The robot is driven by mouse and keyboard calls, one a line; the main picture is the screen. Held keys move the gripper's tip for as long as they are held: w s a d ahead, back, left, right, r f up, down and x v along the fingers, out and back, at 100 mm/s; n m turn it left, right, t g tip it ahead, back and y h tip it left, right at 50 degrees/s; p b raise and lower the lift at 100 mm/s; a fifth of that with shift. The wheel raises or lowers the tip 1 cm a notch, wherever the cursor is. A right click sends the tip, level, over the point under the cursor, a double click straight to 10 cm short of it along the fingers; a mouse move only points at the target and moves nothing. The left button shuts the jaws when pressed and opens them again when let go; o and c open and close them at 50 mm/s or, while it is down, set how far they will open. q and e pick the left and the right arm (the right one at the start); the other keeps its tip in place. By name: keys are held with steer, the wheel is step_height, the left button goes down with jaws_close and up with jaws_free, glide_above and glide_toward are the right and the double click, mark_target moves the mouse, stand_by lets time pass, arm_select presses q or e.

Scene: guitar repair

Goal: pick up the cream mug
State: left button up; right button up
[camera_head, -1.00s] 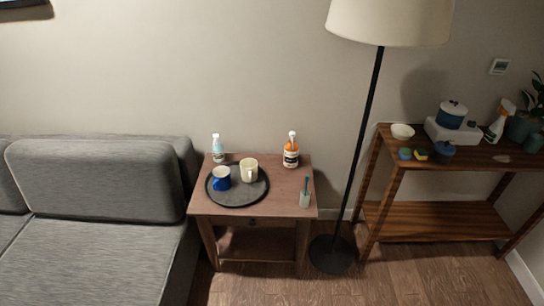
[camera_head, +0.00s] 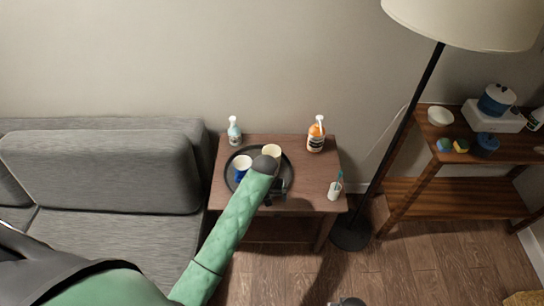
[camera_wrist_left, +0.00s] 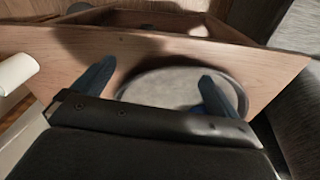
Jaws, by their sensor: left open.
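The cream mug (camera_head: 271,151) stands on the round dark tray (camera_head: 287,163) on the small wooden side table. Its lower part is hidden behind my left arm. A white and blue mug (camera_head: 243,163) stands just left of it on the tray. My left gripper (camera_head: 279,188) is over the front right of the tray, in front of the cream mug. In the left wrist view its two fingers (camera_wrist_left: 153,82) are apart over the tray (camera_wrist_left: 160,88) with nothing seen between them. The cream mug cannot be made out there. My right gripper is not seen.
A spray bottle (camera_head: 234,131) and an orange bottle (camera_head: 316,134) stand at the table's back. A white cup (camera_head: 334,190) with a teal item stands at its front right. A grey sofa (camera_head: 110,175) is to the left. A floor lamp (camera_head: 405,120) and a shelf (camera_head: 450,205) stand right.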

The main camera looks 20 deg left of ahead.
arm_select(q)
steer(key=w+a+r+n+p, duration=0.2)
steer(key=w+r, duration=0.1)
steer(key=w, duration=0.8)
steer(key=n+g+p, duration=0.1)
steer(key=n+p, duration=0.1)
glide_toward(272, 156)
steer(key=s, duration=0.3)
steer(key=shift+s+d+f+p, duration=0.15)
steer(key=shift+d+f+p, duration=0.2)
steer(key=shift+f+p, duration=0.25)
steer(key=shift+s+d+f, duration=0.1)
steer(key=shift+d+f, duration=0.05)
steer(key=shift+f, duration=0.4)
steer(key=f+p, duration=0.2)
steer(key=shift+s+d+f, duration=0.15)
steer(key=shift+d+f, duration=0.05)
steer(key=shift+f, duration=1)
steer(key=c, duration=1.4)
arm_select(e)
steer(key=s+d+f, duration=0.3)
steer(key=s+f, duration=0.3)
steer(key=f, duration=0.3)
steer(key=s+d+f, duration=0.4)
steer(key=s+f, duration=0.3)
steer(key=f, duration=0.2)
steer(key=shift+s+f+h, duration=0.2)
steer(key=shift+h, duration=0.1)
